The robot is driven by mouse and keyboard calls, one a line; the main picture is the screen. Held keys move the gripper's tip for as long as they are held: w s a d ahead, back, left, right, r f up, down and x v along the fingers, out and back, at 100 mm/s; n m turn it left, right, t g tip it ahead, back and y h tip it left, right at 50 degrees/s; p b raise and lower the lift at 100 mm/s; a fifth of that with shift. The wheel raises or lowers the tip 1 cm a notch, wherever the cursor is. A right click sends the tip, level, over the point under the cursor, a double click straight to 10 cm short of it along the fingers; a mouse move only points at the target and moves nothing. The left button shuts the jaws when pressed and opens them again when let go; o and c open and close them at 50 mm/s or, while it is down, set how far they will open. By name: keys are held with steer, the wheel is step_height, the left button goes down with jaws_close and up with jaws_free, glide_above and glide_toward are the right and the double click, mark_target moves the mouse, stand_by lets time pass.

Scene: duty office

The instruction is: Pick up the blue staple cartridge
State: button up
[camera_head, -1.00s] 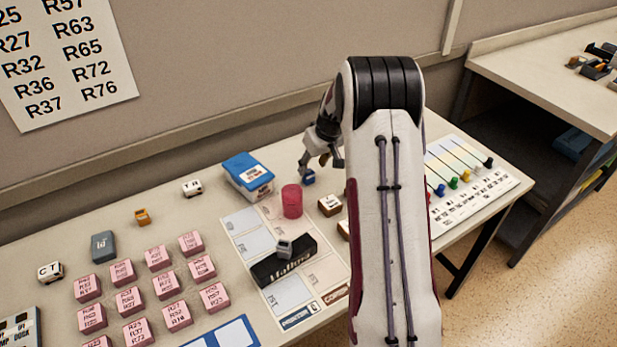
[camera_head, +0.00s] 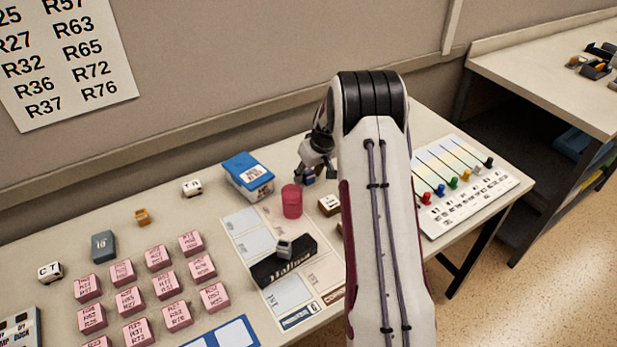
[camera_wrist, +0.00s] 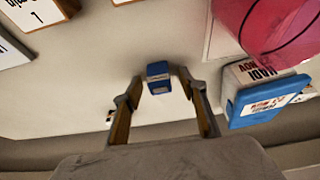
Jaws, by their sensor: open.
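The small blue staple cartridge (camera_head: 309,181) lies on the table at the back, partly hidden by my gripper in the head view. In the wrist view the blue cartridge (camera_wrist: 158,77) sits between the tips of my two fingers, with its blue top and a pale label showing. My gripper (camera_head: 316,173) is open and low over the table around the cartridge. In the wrist view my gripper (camera_wrist: 158,88) has a finger on each side of it; I cannot tell whether either one touches it.
A pink cup (camera_head: 292,201) stands close in front and left of my gripper. A blue-and-white box (camera_head: 248,177) is to the left. A white block (camera_head: 329,204) lies nearby. Several pink blocks (camera_head: 130,299) fill the left. A pin board (camera_head: 463,187) lies to the right.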

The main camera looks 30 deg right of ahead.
mark_target(309, 172)
stand_by(0.4)
steer(key=c, duration=1.1)
steer(key=shift+c, duration=0.2)
steer(key=shift+r, duration=0.2)
steer(key=shift+r, duration=4.85)
